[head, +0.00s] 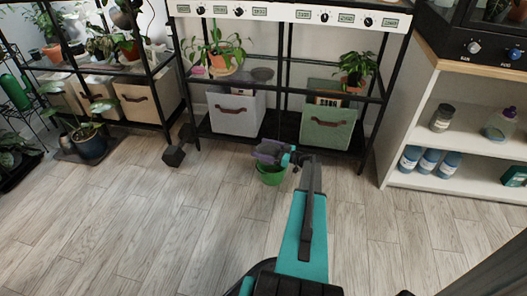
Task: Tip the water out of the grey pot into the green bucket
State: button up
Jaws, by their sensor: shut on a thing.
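The green bucket (271,175) stands on the wooden floor in front of the middle shelf rack, and its upper part is partly covered. The grey pot (267,150) looks dark, small and tilted, just above the bucket's rim. My gripper (281,152) is shut on the pot at the end of my outstretched arm. The arm and gripper hide part of the pot and the bucket's right side. I cannot see any water or the inside of the bucket.
Behind the bucket stands a black rack with a grey fabric bin (236,113), a green fabric bin (327,127) and potted plants. A white shelf unit (460,182) with bottles is at right. The floor in front is clear.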

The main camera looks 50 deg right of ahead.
jog(key=shift+a+f+n+b, duration=0.1)
jog(key=shift+n+b, duration=0.6)
jog(key=shift+b, duration=1.15)
jog(key=shift+r+p, duration=1.55)
jog(key=shift+p, duration=0.3)
